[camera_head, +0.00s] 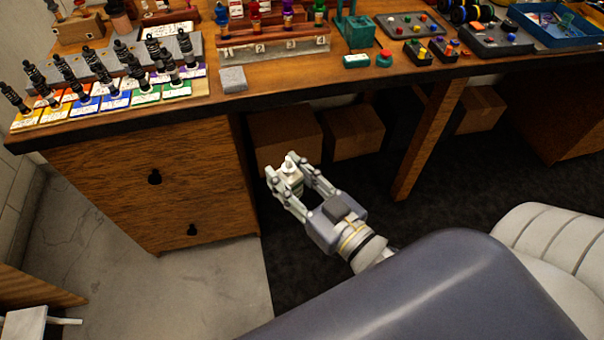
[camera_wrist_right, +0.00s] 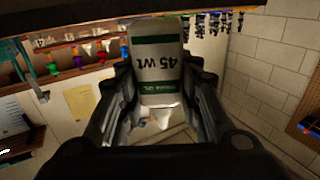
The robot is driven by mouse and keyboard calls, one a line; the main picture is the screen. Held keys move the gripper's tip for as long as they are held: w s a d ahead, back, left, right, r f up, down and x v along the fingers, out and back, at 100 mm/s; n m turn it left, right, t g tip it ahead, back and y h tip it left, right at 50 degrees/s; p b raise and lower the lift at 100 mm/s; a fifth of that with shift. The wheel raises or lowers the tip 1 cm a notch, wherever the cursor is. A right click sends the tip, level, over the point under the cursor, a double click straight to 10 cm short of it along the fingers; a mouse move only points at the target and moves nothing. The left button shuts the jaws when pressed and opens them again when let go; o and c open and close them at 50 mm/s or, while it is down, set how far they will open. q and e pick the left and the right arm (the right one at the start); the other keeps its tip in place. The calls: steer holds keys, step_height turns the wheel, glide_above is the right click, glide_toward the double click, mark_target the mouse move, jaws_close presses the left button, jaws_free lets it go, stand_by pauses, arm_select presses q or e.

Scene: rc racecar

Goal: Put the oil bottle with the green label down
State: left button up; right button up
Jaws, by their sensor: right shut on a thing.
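My right gripper (camera_head: 292,186) is shut on the oil bottle (camera_head: 291,174), a small white bottle with a green label. It holds the bottle in front of the desk and below the level of its top. In the right wrist view the bottle (camera_wrist_right: 157,70) sits between the fingers and shows "45 wt" upside down, with green bands above and below. The gripper's fingers hide the bottle's sides. The wooden desk (camera_head: 300,72) lies beyond and above the gripper. My left gripper is in neither view.
Several black shock absorbers (camera_head: 70,80) stand on coloured cards at the desk's left. A numbered rack (camera_head: 272,48) holds several bottles at the back. A small grey block (camera_head: 233,79) lies near the front edge. Cardboard boxes (camera_head: 284,139) sit under the desk, by the drawers (camera_head: 150,185).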

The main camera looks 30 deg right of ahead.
steer(key=w+a+r+n+g+y, duration=0.2)
steer(key=w+a+n+g+y, duration=0.1)
steer(key=a+n+g+y, duration=0.1)
steer(key=w+a+r+n+g+y, duration=0.2)
steer(key=w+a+n+g+y, duration=0.1)
steer(key=a+n+g+y, duration=0.2)
steer(key=shift+w+a+n+y, duration=0.15)
steer(key=shift+a+n+y, duration=0.25)
steer(key=shift+a+y, duration=1.3)
